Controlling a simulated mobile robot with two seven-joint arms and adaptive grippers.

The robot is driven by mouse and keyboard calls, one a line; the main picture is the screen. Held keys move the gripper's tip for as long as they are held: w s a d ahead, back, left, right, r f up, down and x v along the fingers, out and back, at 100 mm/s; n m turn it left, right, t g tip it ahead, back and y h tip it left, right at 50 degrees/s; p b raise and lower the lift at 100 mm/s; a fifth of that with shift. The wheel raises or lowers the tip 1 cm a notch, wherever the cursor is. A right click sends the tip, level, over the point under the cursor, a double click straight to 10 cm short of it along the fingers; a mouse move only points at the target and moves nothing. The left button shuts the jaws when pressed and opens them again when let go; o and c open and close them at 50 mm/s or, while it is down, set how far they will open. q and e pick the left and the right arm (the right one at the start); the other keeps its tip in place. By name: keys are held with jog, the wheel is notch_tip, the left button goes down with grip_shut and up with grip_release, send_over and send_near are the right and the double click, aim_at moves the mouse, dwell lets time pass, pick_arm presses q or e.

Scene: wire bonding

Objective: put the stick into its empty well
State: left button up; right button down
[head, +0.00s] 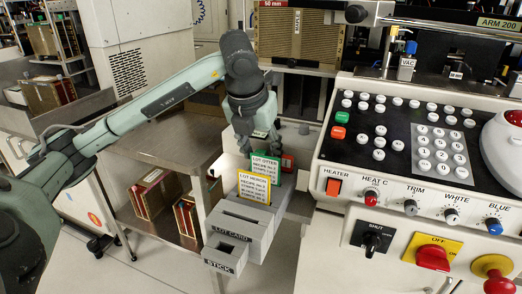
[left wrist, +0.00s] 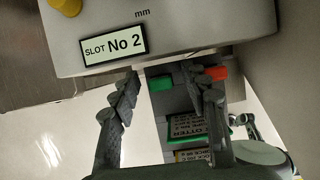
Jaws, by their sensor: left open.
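A grey holder block (head: 262,216) stands beside the machine, with front labels LOT CARD and STICK. The well above the STICK label (head: 228,249) looks empty. A yellow-edged card (head: 254,187) and a green-edged card (head: 265,167) stand upright in the block. My left gripper (head: 258,148) points down just behind the cards. In the left wrist view its fingers (left wrist: 168,82) are apart. A green piece (left wrist: 161,83) shows between them and an orange-red piece (left wrist: 217,73) beyond the right finger. I cannot tell whether either is the stick. My right gripper is not in view.
A plate reading SLOT No 2 (left wrist: 112,45) is on a grey housing close to the gripper. The control panel (head: 405,190) with buttons and knobs stands right of the holder. A metal table (head: 165,150) stands left, with boxes below.

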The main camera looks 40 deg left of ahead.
pick_arm(q)
jog(key=v, duration=1.2)
jog(key=shift+s+d, duration=0.1)
dwell(0.4)
